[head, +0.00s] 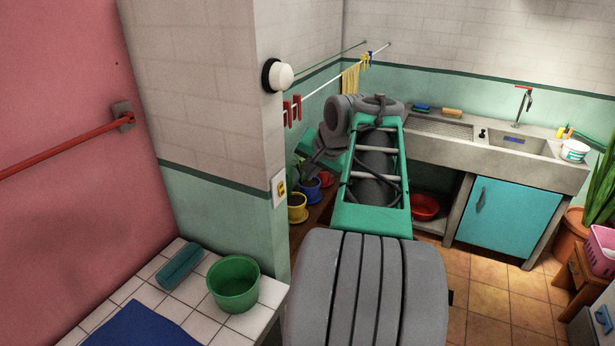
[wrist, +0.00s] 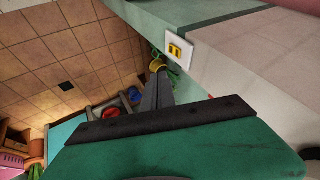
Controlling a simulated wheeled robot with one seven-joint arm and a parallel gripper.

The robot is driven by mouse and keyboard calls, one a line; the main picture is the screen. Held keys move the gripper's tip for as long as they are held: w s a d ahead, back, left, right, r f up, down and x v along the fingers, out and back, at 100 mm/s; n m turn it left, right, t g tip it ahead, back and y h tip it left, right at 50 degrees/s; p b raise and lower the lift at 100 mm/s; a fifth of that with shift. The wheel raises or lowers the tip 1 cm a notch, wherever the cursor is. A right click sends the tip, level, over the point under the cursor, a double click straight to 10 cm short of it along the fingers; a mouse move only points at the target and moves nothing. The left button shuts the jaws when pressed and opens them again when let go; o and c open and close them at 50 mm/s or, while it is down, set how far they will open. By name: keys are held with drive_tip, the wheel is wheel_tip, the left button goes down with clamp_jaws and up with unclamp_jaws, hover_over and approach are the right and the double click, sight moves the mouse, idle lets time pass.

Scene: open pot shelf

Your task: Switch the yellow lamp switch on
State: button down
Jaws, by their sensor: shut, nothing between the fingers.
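The yellow lamp switch (head: 282,188) sits in a white plate on the end of the tiled wall, just below the dark green stripe. It also shows in the wrist view (wrist: 175,51), above and slightly right of the fingertips. My gripper (wrist: 157,82) is shut and empty, its grey fingers together. In the head view my gripper (head: 308,165) is to the right of the switch, partly hidden by my own arm. The fingers look apart from the switch; the exact gap is hard to tell. A round white wall lamp (head: 280,75) is mounted above the switch.
Colored pots, one yellow (head: 297,208), stand on a low shelf right of the wall. A drying rail (head: 325,86) with red pegs is above my gripper. A tiled counter with a green bucket (head: 233,284) is at front left. The concrete sink (head: 490,150) is behind.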

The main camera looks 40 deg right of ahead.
drive_tip(key=w+a+f+n+y, duration=0.1)
drive_tip(key=a+n, duration=0.1)
drive_tip(key=a, duration=0.4)
drive_tip(key=w+a+f+n, duration=0.1)
drive_tip(key=a+f+n, duration=0.1)
drive_tip(key=a, duration=0.5)
drive_tip(key=s+a+f+n+g, duration=0.1)
drive_tip(key=s+a+f+n, duration=0.2)
drive_tip(key=a, duration=0.3)
drive_tip(key=s+a+f+n+g, duration=0.1)
drive_tip(key=s+a+f+n, duration=0.1)
drive_tip(key=s+a, duration=0.3)
drive_tip(key=s+a+f+n+g+y, duration=0.1)
drive_tip(key=s+a+f+n, duration=0.2)
drive_tip(key=a, duration=0.5)
wheel_tip(320, 180, down, 2)
drive_tip(key=shift+s+a+f+n, duration=0.15)
drive_tip(key=shift+s+n, duration=0.15)
drive_tip(key=shift+s, duration=0.45)
